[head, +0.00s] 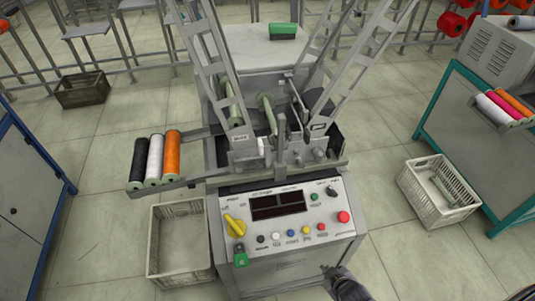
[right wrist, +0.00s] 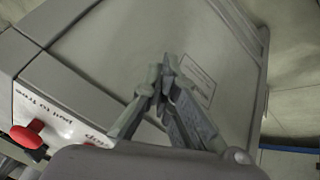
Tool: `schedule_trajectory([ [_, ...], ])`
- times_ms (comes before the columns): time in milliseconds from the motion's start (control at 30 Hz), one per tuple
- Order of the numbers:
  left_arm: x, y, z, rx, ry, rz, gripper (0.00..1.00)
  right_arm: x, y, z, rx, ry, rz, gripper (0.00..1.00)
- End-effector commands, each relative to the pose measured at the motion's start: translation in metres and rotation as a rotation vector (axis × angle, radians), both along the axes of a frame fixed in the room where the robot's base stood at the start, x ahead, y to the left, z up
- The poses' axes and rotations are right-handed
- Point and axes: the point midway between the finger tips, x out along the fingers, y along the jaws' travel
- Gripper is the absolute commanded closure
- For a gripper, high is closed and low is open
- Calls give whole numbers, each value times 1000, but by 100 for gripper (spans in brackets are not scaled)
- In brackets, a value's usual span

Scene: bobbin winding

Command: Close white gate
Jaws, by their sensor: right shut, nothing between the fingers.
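The winding machine (head: 285,262) stands in the middle of the head view, with tall grey ladder-like frames above it. A small white piece (head: 261,146) sits upright by the left labelled block; I cannot tell whether it is the white gate. My right gripper (head: 328,271) is low at the front right of the machine, below the control panel (head: 285,215), apart from the white piece. In the right wrist view its fingertips (right wrist: 166,66) meet, empty, in front of a grey machine surface with a label. My left gripper is not in view.
Black, white and orange spools (head: 155,160) lie on the left side rack. A red button (head: 343,217) and a yellow switch (head: 235,225) are on the panel. Crates stand on the floor at left (head: 153,240) and right (head: 412,190). A green-edged bench (head: 450,110) is at right.

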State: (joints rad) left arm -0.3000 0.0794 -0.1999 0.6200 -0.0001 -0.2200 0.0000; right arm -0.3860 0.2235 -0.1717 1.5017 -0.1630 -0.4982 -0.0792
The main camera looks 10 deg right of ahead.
Motion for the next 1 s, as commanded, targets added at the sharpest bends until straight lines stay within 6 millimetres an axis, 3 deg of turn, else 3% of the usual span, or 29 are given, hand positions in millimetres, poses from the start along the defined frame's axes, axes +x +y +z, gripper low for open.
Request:
schedule_trajectory([
  [33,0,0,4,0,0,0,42,13,0,26,-13,-40,14,100],
  [200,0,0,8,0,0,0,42,52,-4,93,-75,-178,82,100],
  [367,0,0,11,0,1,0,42,101,-7,159,-212,-444,302,100],
  [500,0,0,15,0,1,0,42,131,11,233,-355,-712,565,100],
  [600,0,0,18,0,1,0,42,135,33,279,-451,-890,773,100],
  [700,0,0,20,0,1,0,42,129,54,311,-524,-1028,954,100],
  [833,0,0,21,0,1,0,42,116,73,332,-581,-1140,1121,100],
  [1000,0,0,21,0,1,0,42,107,83,342,-605,-1200,1214,100],
])
